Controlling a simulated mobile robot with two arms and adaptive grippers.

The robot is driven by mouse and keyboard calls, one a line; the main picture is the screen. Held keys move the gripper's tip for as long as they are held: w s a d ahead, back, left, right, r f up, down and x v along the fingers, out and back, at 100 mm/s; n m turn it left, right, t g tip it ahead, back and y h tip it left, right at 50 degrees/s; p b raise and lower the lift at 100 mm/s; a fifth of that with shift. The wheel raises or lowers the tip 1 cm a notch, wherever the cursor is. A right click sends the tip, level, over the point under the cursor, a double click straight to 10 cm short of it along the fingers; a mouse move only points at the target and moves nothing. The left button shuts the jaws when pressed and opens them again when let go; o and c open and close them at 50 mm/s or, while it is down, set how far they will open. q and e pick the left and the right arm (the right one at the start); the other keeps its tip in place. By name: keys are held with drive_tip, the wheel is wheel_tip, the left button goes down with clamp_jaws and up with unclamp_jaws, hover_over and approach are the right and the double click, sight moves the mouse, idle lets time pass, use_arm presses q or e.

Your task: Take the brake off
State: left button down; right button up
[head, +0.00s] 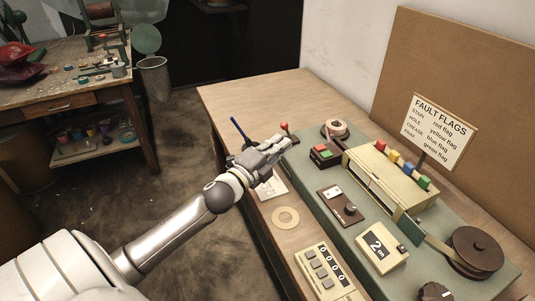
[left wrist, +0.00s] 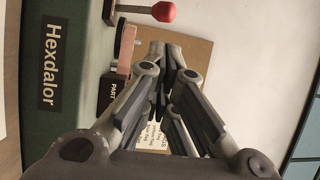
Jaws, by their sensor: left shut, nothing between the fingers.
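A lever with a red knob (head: 284,126) stands on the bench at the far left end of the green machine base. The same red knob (left wrist: 164,12) shows at the top of the left wrist view, on a grey rod above the fingertips. No label naming it as the brake can be read. My left gripper (head: 283,145) is just in front of the lever in the head view, its fingers shut and empty. The fingers (left wrist: 172,50) come together in the left wrist view, and the knob is apart from them. My right gripper is out of view.
The green machine base (head: 365,215) carries a red-and-green button box (head: 324,153), a cream box (head: 385,178) with coloured flags and a brown reel (head: 478,250). A blue stick (head: 239,129) rises beside my gripper.

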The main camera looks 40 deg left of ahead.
use_arm(q)
drive_tip(key=shift+s+a+f, duration=0.1)
drive_tip(key=shift+s, duration=1.25)
drive_tip(key=shift+s+a+f, duration=0.1)
drive_tip(key=shift+s, duration=1.2)
